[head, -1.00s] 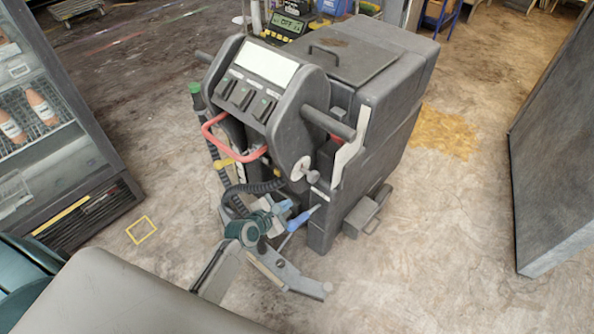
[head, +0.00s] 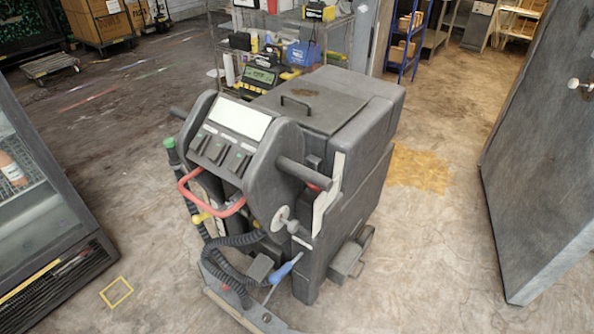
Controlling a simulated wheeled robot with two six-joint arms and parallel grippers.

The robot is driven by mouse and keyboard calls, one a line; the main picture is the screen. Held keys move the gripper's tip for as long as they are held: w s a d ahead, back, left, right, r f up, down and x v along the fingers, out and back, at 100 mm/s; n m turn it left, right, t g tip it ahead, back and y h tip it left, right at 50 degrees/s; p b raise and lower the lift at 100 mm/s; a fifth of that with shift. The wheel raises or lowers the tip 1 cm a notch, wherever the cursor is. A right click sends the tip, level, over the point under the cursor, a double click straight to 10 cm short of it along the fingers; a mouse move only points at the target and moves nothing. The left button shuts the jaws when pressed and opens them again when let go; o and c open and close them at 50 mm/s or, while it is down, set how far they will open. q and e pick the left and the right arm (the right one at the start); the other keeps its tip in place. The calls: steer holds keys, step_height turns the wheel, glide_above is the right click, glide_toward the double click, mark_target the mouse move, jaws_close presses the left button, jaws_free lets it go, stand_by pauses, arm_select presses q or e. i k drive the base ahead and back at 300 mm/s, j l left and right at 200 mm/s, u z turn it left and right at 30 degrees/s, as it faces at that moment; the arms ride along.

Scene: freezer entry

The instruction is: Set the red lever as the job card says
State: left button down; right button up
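A red bar-like lever (head: 190,198) curves out from the front of a dark grey floor-cleaning machine (head: 345,170), below its control panel. It is the clearest red handle in the head view, though I see no label naming it. A smaller red part (head: 318,184) shows under the machine's right grip. A pale blank-looking panel (head: 240,119) sits on top of the console, and no writing on it can be read. I cannot identify a job card. Neither of my grippers is in view.
A glass-door cabinet (head: 50,265) stands at the left and a large grey panel (head: 545,150) at the right. A blue-handled tool (head: 285,267) and a black hose (head: 228,242) are low on the machine's front. Shelving (head: 300,35) stands behind. Floor around the machine is mostly clear.

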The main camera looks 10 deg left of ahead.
mark_target(318, 191)
steer(key=i+l+u, duration=0.15)
steer(key=l+u, duration=0.15)
steer(key=i+l+u, duration=0.15)
steer(key=l+u, duration=0.15)
steer(key=l, duration=0.25)
steer(key=l+u, duration=0.3)
steer(key=l, duration=0.15)
steer(key=i, duration=0.05)
